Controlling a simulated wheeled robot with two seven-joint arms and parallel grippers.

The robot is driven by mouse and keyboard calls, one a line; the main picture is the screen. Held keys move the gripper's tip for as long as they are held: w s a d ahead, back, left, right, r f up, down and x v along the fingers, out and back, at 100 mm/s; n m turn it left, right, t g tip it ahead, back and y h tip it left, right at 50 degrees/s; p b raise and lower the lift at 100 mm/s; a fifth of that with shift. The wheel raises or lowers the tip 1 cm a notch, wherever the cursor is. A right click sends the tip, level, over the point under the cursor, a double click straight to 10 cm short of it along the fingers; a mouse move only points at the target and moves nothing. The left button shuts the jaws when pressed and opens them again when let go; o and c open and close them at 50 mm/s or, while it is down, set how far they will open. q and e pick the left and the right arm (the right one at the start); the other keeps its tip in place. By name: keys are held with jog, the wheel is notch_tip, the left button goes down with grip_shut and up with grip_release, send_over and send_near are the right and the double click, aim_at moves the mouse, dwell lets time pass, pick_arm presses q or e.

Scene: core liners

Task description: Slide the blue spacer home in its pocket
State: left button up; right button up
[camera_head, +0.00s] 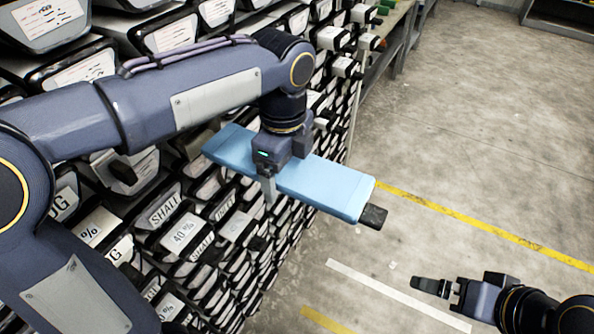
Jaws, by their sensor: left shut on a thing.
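The blue spacer (332,187) is a long, flat light-blue block with a black tab at its right end. My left gripper (272,188) is shut on it near the middle, from above. The spacer is held in front of the rack, slanting from upper left to lower right. Its tabbed end hangs out over the floor side. I cannot tell which pocket belongs to it, and my arm covers part of the rack. My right gripper (432,288) is at the lower right over the floor, apart from the spacer. Its jaw opening cannot be made out.
A rack (180,215) of several labelled, dark-edged liner ends fills the left side, close to my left arm. Green pieces lie on a bench (392,22) at the top. The concrete floor (480,120) to the right is open, with yellow and white lines.

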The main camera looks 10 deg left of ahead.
aim_at(242, 145)
pick_arm(q)
jog(key=shift+w+a, duration=0.25)
jog(key=shift+a, duration=0.4)
jog(key=shift+w+a, duration=0.2)
jog(key=shift+a, duration=0.4)
jog(key=shift+p, duration=0.7)
dwell(0.6)
jog(key=shift+w+a+p, duration=0.2)
jog(key=shift+w+a, duration=0.15)
jog(key=shift+a, duration=0.65)
jog(key=shift+w+a+p, duration=0.15)
jog(key=shift+w+a, duration=0.25)
jog(key=shift+a, duration=0.55)
jog(key=shift+w+a+p, duration=0.2)
jog(key=shift+w+a, duration=0.15)
jog(key=shift+a, duration=0.65)
jog(key=shift+a, duration=0.15)
jog(key=o, duration=0.9)
jog(key=shift+r, duration=3.95)
